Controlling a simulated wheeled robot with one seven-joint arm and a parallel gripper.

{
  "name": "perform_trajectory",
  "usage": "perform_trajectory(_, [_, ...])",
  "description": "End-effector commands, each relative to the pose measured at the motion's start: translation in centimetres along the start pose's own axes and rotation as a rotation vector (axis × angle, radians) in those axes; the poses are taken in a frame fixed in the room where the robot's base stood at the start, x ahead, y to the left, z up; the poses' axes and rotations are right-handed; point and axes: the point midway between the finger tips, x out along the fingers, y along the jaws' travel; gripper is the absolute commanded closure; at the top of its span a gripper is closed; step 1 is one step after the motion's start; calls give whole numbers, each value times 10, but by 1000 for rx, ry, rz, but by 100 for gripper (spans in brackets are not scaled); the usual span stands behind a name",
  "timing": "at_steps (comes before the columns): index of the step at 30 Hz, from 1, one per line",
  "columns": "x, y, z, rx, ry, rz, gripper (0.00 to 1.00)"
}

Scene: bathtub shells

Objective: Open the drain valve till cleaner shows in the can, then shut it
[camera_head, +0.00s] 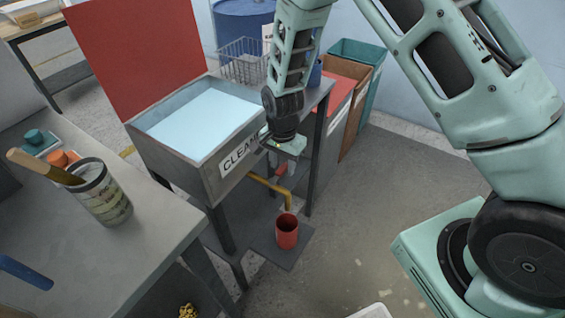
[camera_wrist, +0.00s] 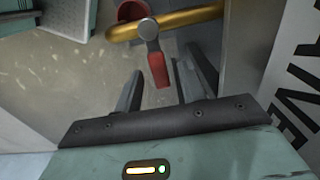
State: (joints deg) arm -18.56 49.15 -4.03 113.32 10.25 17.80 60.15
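The drain valve is a yellow pipe (camera_head: 270,186) that comes out under the tank marked "CLEAN…" (camera_head: 235,155). Its red lever (camera_wrist: 158,68) hangs from a grey hub on the pipe (camera_wrist: 180,20) in the wrist view. My gripper (camera_wrist: 165,82) is open, with its two dark fingers on either side of the lever's lower end; I cannot tell whether they touch it. A red can (camera_head: 287,232) stands upright below the pipe's end. The can also shows partly behind the pipe in the wrist view (camera_wrist: 130,11). No cleaner is visible in the can.
The tank holds pale blue liquid (camera_head: 200,120), and a red panel (camera_head: 135,50) stands behind it. A grey table (camera_head: 130,235) at left bears a printed tin (camera_head: 103,195) with a wooden-handled tool. A wire basket (camera_head: 243,62) and bins (camera_head: 358,100) stand behind. Open floor lies right of the can.

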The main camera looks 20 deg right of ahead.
Motion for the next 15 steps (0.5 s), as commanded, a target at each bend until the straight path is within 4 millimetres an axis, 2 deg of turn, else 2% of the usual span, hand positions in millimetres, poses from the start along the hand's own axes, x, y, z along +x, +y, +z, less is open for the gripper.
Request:
perform_trajectory(5, [0,0,0,0,0,0,60])
perform_trajectory(6, [0,0,0,0,0,0,66])
perform_trajectory(9, [0,0,0,0,0,0,93])
perform_trajectory(10, [0,0,0,0,0,0,100])
perform_trajectory(15, [0,0,0,2,0,0,100])
